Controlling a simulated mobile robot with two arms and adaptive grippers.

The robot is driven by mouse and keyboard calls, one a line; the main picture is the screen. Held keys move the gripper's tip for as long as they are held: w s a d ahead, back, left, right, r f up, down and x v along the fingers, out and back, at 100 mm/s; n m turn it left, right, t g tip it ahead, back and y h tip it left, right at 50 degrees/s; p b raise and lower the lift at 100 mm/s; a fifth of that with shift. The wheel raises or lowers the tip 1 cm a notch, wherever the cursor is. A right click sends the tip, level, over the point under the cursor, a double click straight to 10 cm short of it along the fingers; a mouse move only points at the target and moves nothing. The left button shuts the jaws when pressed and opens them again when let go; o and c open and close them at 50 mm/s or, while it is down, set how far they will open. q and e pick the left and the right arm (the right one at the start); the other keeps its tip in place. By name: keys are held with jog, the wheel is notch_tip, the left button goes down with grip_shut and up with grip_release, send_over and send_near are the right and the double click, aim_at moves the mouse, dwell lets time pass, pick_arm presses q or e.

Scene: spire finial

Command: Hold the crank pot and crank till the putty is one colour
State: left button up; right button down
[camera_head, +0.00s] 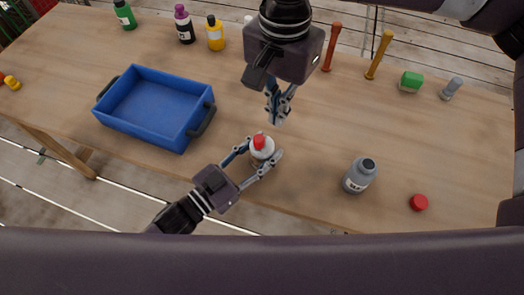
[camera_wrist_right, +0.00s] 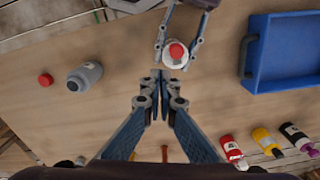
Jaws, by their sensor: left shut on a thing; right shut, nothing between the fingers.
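The crank pot (camera_head: 263,153) is a small white pot with a red knob (camera_head: 259,142) on top. It stands upright near the table's front edge. My left gripper (camera_head: 261,149) is shut on it, one finger on each side. My right gripper (camera_head: 276,119) is shut and empty, pointing down just behind the pot and apart from it. In the right wrist view, the pot (camera_wrist_right: 174,56) and red knob (camera_wrist_right: 177,50) show just beyond the shut fingertips (camera_wrist_right: 160,74). The putty is not visible inside the pot.
A blue tray (camera_head: 143,119) with dark handles stands left.

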jog(key=r+n, duration=0.1)
jog(key=n, duration=0.2)
send_near(271, 151)
jog(key=shift+d+f, duration=0.5)
jog(key=shift+d, duration=0.1)
jog(key=shift+f, duration=0.15)
dwell(1.3)
notch_tip(271, 151, down, 3)
jog(key=shift+r, duration=0.2)
dwell(0.4)
jog(key=shift+a, duration=0.15)
jog(key=shift+a, duration=0.45)
